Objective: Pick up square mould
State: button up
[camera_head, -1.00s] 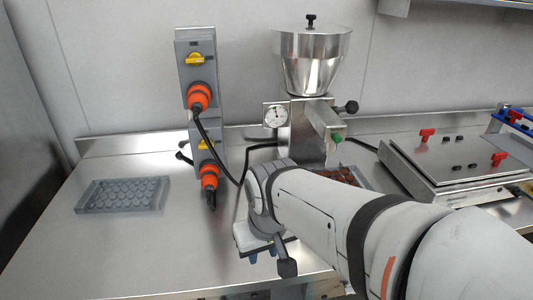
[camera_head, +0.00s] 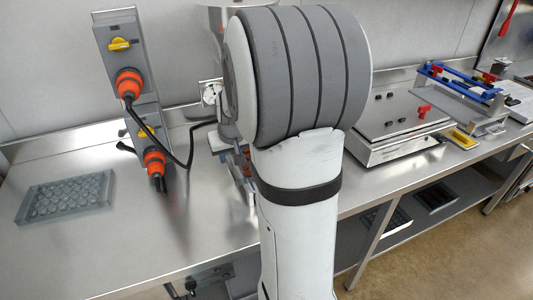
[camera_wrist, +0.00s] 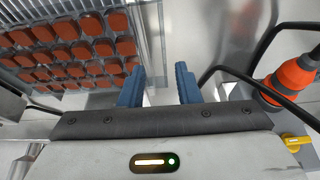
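A clear mould filled with rows of red-brown rounded-square pieces (camera_wrist: 75,50) shows at the upper left of the wrist view. In the head view only a small part of it (camera_head: 243,160) shows beside my arm, below the dispenser. My gripper (camera_wrist: 160,78) has two blue fingers set apart with nothing between them. The left finger lies close to the mould's right end in the picture; I cannot tell whether they touch. My gripper is hidden behind my arm in the head view. Another clear mould with round cavities (camera_head: 65,197) lies on the steel bench at the left.
A switch box (camera_head: 135,90) with orange plugs and a hanging black cable stands left of my arm. An orange plug (camera_wrist: 290,80) and the cable are close to my gripper's right side. A steel plate unit (camera_head: 400,118) stands at the right. Bench around the left mould is clear.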

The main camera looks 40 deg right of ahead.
aim_at(228, 165)
jog(key=x, duration=0.4)
jog(key=shift+w+a+f+p, duration=0.2)
jog(key=shift+w+f+p, duration=0.05)
jog(key=shift+p, duration=0.05)
jog(key=shift+c, duration=0.4)
grip_shut()
dwell(0.8)
